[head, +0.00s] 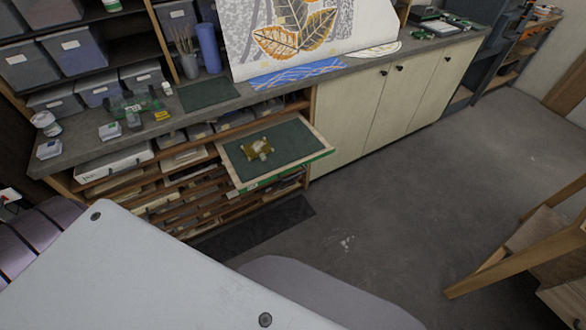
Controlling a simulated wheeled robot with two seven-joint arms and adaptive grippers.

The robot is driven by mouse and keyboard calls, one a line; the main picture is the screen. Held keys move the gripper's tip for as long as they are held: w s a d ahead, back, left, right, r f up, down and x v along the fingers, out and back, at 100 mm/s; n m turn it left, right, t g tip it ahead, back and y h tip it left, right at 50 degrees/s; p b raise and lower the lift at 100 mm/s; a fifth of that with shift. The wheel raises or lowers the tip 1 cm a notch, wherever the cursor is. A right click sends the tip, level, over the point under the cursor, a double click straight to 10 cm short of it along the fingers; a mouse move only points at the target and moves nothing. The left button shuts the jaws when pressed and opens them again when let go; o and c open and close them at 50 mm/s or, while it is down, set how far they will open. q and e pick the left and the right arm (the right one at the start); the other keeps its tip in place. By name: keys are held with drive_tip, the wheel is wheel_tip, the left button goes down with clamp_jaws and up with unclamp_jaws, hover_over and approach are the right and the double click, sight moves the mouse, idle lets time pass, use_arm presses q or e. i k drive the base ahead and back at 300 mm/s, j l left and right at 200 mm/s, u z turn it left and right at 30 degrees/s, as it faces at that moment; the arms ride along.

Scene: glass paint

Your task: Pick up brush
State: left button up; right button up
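Several thin brush-like sticks (184,40) stand upright in a grey cup (190,66) on the back of the grey counter, left of a blue cylinder (209,48). They are small in the head view, and I cannot tell their tips clearly. No single brush is seen lying apart. Neither of my grippers is clearly in view, and nothing is seen touching the cup.
A green-topped drawer board (285,150) juts out below the counter (72,152), with a small gold-brown object (258,149) on it. Small jars and bottles stand on the counter's left. Wooden furniture (530,240) stands at right. The middle floor is clear.

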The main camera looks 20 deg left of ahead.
sight(134, 122)
drive_tip(key=u, duration=2.1)
